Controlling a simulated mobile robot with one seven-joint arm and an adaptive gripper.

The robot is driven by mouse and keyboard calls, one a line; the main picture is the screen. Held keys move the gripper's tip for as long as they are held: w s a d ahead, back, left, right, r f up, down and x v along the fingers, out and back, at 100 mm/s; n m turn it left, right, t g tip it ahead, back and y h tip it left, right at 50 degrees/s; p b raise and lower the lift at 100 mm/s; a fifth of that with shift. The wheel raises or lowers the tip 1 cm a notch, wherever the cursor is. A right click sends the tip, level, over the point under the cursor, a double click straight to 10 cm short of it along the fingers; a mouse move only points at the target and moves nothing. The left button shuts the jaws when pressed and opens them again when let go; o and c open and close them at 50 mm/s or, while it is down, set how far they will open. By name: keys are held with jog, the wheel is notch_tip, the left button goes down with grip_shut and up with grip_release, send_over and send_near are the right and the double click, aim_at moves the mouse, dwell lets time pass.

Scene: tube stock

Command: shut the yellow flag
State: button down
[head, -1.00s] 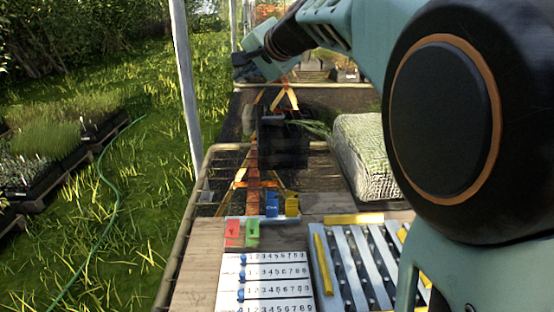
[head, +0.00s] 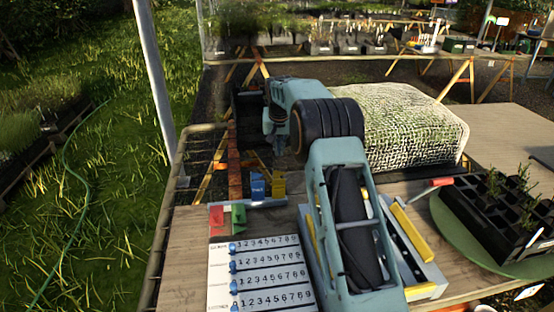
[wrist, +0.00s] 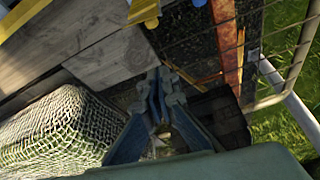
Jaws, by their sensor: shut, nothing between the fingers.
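The yellow flag (head: 279,183) stands upright at the right end of a short row of flags at the table's back edge, beside the upright blue flag (head: 257,187). In the wrist view, the yellow flag (wrist: 145,10) shows at the top edge, partly cut off. The red flag (head: 216,218) and green flag (head: 238,215) are further left and sit lower. My gripper (wrist: 160,75) is shut and empty, apart from the yellow flag. In the head view my gripper is small and hard to make out beyond the flags.
A white slider board (head: 262,275) with blue knobs lies in front of the flags. A net-covered bale (head: 400,125) stands right of my arm. A black tray of seedlings (head: 500,215) is at the right. A metal rail (head: 168,200) runs along the left edge.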

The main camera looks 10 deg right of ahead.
aim_at(278, 186)
notch_tip(278, 186, down, 9)
jog(key=p, duration=0.1)
jog(key=shift+s+r, duration=0.2)
jog(key=shift+s, duration=0.1)
dwell(0.4)
jog(key=shift+a, duration=0.15)
jog(key=shift+s+f+b, duration=0.1)
jog(key=shift+f+b, duration=0.05)
jog(key=shift+b, duration=0.4)
